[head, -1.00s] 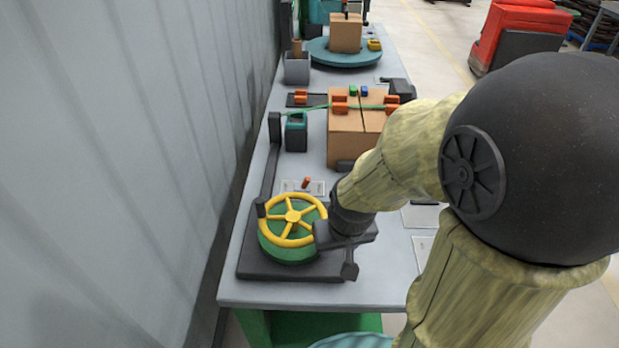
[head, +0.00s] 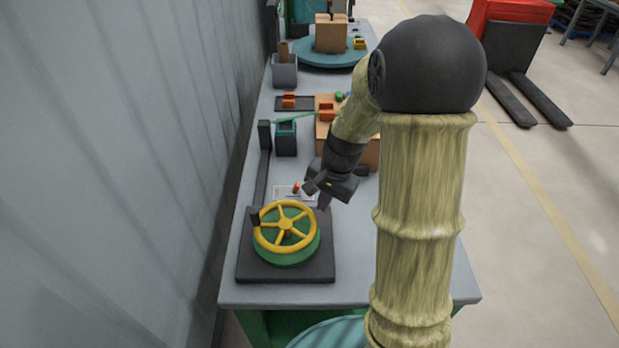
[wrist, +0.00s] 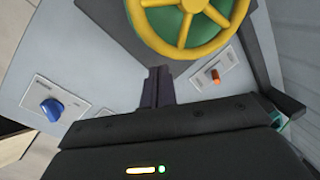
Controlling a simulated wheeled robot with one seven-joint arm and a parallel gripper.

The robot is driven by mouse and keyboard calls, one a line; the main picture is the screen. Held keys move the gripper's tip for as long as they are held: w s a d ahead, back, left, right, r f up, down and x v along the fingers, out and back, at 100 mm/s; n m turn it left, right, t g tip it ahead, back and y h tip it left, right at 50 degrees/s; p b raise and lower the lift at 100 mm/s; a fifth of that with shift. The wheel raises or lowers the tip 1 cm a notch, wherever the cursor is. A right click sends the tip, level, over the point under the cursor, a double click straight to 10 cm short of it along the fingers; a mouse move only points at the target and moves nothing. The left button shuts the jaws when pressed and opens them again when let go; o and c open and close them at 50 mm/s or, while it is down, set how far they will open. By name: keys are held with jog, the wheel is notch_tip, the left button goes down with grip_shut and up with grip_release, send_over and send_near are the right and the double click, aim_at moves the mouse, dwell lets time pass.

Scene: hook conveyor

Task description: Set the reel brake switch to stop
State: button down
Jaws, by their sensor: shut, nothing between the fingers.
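An orange lever (head: 297,187) stands on a pale label plate (head: 281,192) just behind the reel with its yellow spoked wheel (head: 285,226). In the wrist view the orange lever (wrist: 215,76) is right of my fingers, beside the yellow wheel (wrist: 187,20). A blue knob (wrist: 50,108) on another plate shows at the left there. The plates' lettering is too small to read, so I cannot tell which control is the brake switch. My gripper (head: 323,202) is shut and empty, right of the orange lever and apart from it; its shut fingers (wrist: 157,84) point toward the wheel.
The reel's dark base (head: 285,272) fills the near table end, with an upright dark post (head: 265,135) at left. A dark bin (head: 286,139) and cardboard box (head: 368,152) stand behind. The grey wall (head: 120,180) runs along the left.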

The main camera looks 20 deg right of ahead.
aim_at(296, 188)
jog(key=w+d+f+m+y+p, duration=0.1)
jog(key=w+d+m+y+p, duration=0.1)
jog(key=w+m, duration=0.4)
jog(key=w+d+f+m+t+y+p, duration=0.1)
jog(key=w+d+m+y+p, duration=0.2)
jog(key=w+m, duration=0.3)
jog(key=shift+w+d, duration=0.8)
jog(key=shift+w, duration=0.15)
jog(key=p+x, duration=0.2)
jog(key=x, duration=0.8)
jog(key=shift+a+p, duration=0.1)
jog(key=shift+p, duration=0.3)
jog(key=shift+r, duration=0.2)
